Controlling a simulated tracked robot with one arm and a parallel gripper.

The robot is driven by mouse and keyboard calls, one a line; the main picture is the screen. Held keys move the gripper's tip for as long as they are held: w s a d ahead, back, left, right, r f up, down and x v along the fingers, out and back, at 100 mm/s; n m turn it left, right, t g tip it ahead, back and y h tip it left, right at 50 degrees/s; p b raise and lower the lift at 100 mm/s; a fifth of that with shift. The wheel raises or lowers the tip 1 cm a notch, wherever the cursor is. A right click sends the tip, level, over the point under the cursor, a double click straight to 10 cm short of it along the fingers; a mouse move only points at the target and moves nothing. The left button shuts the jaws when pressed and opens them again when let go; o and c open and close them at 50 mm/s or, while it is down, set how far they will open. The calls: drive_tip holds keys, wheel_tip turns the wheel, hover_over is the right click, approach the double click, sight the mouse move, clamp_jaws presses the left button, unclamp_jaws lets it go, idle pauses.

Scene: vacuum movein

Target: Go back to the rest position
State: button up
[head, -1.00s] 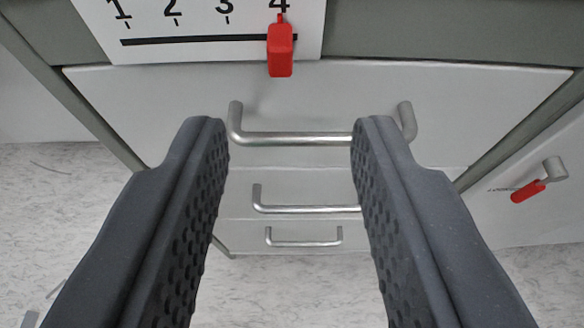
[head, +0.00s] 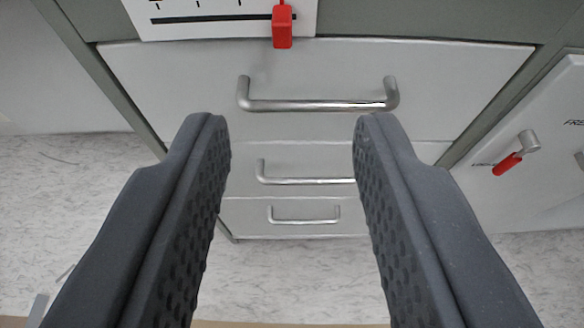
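My gripper (head: 290,122) is open and empty, with its two dark grey textured fingers wide apart in the middle of the head view. Beyond the fingers is a light grey drawer unit with a top drawer (head: 300,70), a middle drawer (head: 300,152) and a bottom drawer (head: 305,230), each with a metal bar handle. The top handle (head: 315,105) appears above and between the fingertips. I see no contact between the fingers and any handle.
A red slider (head: 282,27) sits at the right of a white scale panel (head: 200,18) above the drawers. A white door with a red-tipped knob (head: 508,163) is at the right. A tan strip (head: 290,324) shows at the bottom edge.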

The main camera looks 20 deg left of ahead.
drive_tip(key=w+d+r+m+t+h+p, duration=0.15)
drive_tip(key=d+r, duration=0.25)
drive_tip(key=r, duration=0.6)
drive_tip(key=d+r+h+p, duration=0.15)
drive_tip(key=d+r, duration=0.25)
drive_tip(key=r, duration=0.5)
drive_tip(key=w+d+r+m+t+h+p, duration=0.15)
drive_tip(key=d+r, duration=0.25)
drive_tip(key=r, duration=0.6)
drive_tip(key=s+d+r+p, duration=0.1)
drive_tip(key=s+r, duration=0.3)
drive_tip(key=r, duration=0.4)
drive_tip(key=s+d+r+m+p, duration=0.1)
drive_tip(key=s+r, duration=0.3)
drive_tip(key=r, duration=0.5)
drive_tip(key=s+d+r+m+h+p, duration=0.1)
drive_tip(key=s+d+r+p, duration=0.1)
drive_tip(key=s+r, duration=0.3)
wheel_tip(320, 180, up, 4)
drive_tip(key=shift+f, duration=0.1)
drive_tip(key=shift+s, duration=0.1)
